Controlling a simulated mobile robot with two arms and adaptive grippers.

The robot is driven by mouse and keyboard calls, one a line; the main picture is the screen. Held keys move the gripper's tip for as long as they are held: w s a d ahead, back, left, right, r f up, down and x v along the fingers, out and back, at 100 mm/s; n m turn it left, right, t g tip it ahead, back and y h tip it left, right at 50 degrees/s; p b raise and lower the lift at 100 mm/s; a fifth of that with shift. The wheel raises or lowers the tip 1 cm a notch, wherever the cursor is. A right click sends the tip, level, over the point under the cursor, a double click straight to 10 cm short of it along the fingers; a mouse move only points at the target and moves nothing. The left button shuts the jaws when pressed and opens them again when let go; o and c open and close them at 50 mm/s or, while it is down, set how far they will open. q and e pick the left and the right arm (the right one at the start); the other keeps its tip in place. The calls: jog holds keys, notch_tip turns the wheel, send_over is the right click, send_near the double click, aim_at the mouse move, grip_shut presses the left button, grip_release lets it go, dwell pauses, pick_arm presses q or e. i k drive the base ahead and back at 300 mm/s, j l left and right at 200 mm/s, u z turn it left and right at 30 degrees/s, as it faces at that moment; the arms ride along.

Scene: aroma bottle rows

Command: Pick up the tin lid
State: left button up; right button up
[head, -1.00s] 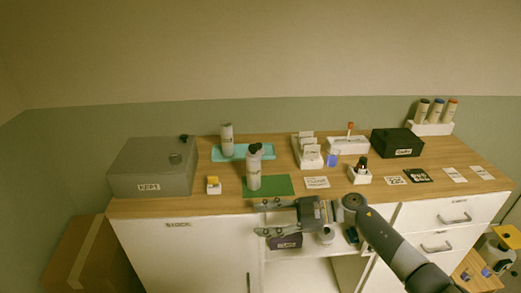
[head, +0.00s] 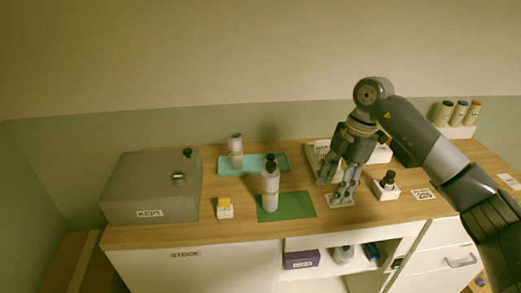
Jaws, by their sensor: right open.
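A grey box (head: 125,199) labelled KEPT stands at the left end of the counter. My left gripper is not in view.
A pump bottle (head: 270,190) stands on the green mat (head: 299,206), between box and gripper. A pale bottle (head: 235,152) stands on the teal tray (head: 280,163). A white holder with yellow (head: 224,208) is beside the box. A dark bottle (head: 389,181) stands in a white holder.

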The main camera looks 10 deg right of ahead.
aim_at(270, 156)
jog(key=i+j, duration=0.25)
jog(key=i, duration=0.2)
jog(key=i+j, duration=0.25)
jog(key=i, duration=0.2)
